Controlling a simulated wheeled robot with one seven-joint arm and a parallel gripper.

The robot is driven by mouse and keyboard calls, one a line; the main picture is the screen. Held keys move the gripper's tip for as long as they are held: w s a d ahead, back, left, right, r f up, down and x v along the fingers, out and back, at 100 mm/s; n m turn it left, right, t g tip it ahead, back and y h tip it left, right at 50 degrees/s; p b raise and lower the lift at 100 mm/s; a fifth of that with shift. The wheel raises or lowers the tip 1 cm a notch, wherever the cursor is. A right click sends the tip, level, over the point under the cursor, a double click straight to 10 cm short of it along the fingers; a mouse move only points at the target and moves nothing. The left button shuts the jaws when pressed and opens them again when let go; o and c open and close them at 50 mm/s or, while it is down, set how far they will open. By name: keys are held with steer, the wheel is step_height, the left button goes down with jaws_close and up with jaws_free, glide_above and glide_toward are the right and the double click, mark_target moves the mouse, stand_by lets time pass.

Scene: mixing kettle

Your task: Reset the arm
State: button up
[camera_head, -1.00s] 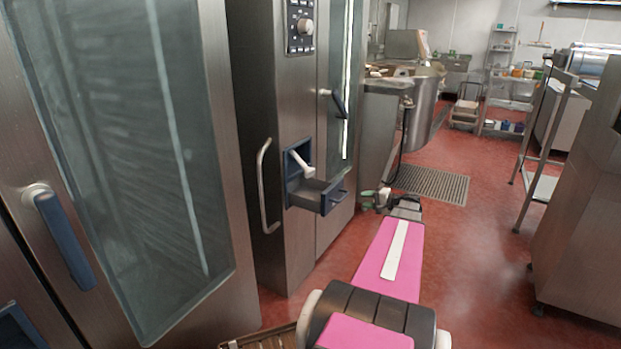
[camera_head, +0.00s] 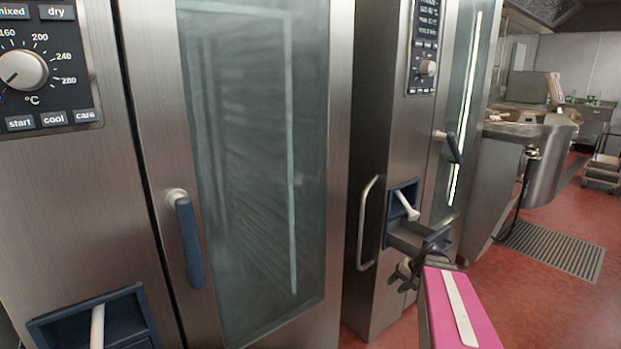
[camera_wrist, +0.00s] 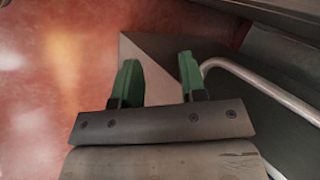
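My pink arm (camera_head: 452,305) with a white stripe reaches in from the bottom right of the head view. My gripper (camera_head: 402,277) is at its far end, small and dark, in front of the second steel oven's lower front. In the wrist view my gripper (camera_wrist: 160,75) shows two green fingers set apart with a gap between them. Nothing is held between them. Red floor and a steel surface lie beyond the fingers, and a curved metal handle (camera_wrist: 255,82) passes just right of the right finger.
A large steel oven with a glass door (camera_head: 255,150), a blue handle (camera_head: 190,243) and a control dial (camera_head: 22,70) fills the left. The second oven (camera_head: 375,140) has an open blue drawer (camera_head: 418,236). A mixing kettle (camera_head: 550,165) and floor grate (camera_head: 553,248) are farther right.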

steer(key=s+a+n+g+h, duration=0.1)
steer(key=s+a+n+h, duration=0.1)
steer(key=a, duration=0.4)
steer(key=s+a+f+n+g+h, duration=0.1)
steer(key=s+a+n+h, duration=0.1)
steer(key=s+a+h, duration=0.2)
steer(key=shift+s+a+f+n, duration=0.2)
steer(key=shift+s+a+n, duration=0.2)
steer(key=shift+s+a, duration=0.65)
